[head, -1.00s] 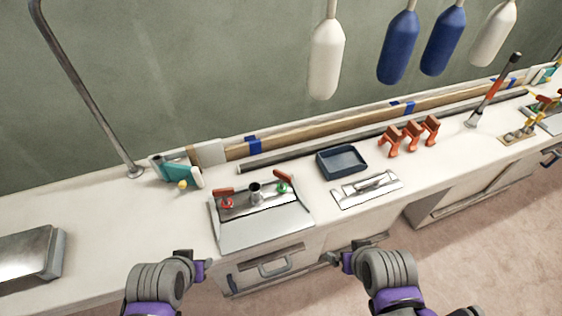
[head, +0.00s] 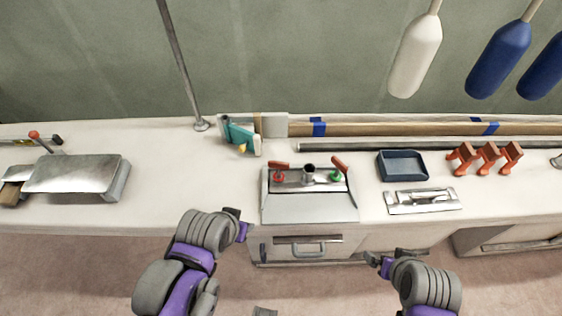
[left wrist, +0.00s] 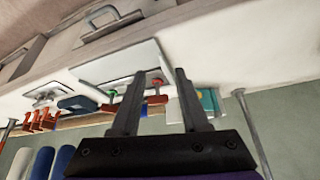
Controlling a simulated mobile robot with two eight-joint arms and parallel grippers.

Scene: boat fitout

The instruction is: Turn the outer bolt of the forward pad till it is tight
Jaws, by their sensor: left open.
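No pad with bolts can be made out clearly in these views. A silver cleat-like fitting on a flat plate (head: 422,200) lies on the counter right of centre, too small to show bolts. My left gripper (head: 239,224) is open and empty in front of the counter's edge, left of the central metal panel. In the left wrist view its two fingers (left wrist: 160,76) stand apart with nothing between them. My right gripper (head: 378,262) is in front of the counter, below the cleat plate; its opening is too small to judge.
The metal panel (head: 310,208) has red and green knobs. A dark blue tray (head: 402,165), orange clamps (head: 485,158) and a teal tool (head: 240,138) stand behind. A metal hood (head: 75,174) and an upright pole (head: 180,70) are left. Counter between hood and panel is clear.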

